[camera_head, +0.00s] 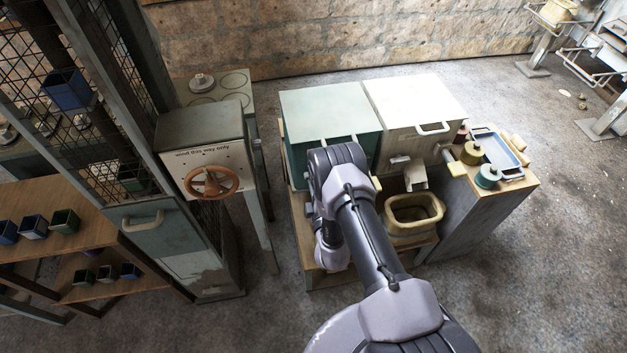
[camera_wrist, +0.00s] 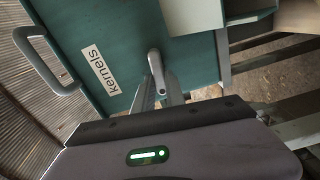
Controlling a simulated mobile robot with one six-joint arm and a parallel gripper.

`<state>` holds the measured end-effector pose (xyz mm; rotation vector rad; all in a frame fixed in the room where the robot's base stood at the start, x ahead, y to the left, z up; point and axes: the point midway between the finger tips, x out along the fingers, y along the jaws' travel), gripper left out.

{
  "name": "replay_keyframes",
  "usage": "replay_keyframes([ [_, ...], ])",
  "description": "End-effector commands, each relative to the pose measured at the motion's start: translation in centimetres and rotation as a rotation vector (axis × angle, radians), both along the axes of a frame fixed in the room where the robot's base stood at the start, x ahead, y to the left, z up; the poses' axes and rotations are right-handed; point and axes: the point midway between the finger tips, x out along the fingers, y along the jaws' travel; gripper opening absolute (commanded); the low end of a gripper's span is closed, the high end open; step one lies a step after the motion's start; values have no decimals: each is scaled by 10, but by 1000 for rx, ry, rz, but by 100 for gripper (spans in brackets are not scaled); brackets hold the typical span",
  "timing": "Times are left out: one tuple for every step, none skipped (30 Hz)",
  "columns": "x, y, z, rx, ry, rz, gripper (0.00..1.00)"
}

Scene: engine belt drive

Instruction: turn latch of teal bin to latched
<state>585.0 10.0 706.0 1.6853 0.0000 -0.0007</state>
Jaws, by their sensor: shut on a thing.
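The teal bin (camera_head: 325,105) stands on the wooden bench left of the white bin, with its lid down. My arm covers much of its front in the head view. In the wrist view its teal front (camera_wrist: 130,40) fills the upper middle, with a white label reading "kernels" (camera_wrist: 100,69). The latch (camera_wrist: 155,62) is a small grey lever on that front, beside the label. My gripper (camera_wrist: 163,92) is shut on the latch's end. The fingers partly hide the grip, and I cannot tell whether the latch is fully turned.
A grey bar handle (camera_wrist: 40,62) sticks out at the left of the wrist view. The white bin (camera_head: 415,100) stands close on the right. A tan open container (camera_head: 413,214) is below it. A cabinet with an orange handwheel (camera_head: 211,182) stands to the left.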

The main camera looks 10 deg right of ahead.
Motion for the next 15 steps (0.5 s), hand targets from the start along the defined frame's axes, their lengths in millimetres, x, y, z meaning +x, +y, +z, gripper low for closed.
replay_keyframes([
  [2,0,3,-19,-7,1,0],
  [2,0,3,-30,-7,1,0],
  [2,0,3,-44,-7,0,0],
  [2,0,2,-54,-7,1,0],
  [2,0,2,-61,-8,1,0],
  [2,0,2,-72,-8,1,0],
  [2,0,2,-78,-8,1,0],
  [2,0,2,-83,-8,1,0],
  [3,0,2,-89,-8,1,0],
  [3,0,2,-92,-8,1,0],
  [3,0,2,-95,-8,1,0],
  [3,0,2,-99,-9,1,0],
  [3,0,2,-100,-9,1,0],
  [3,0,2,-102,-9,1,0],
  [3,0,2,-103,-9,1,0],
])
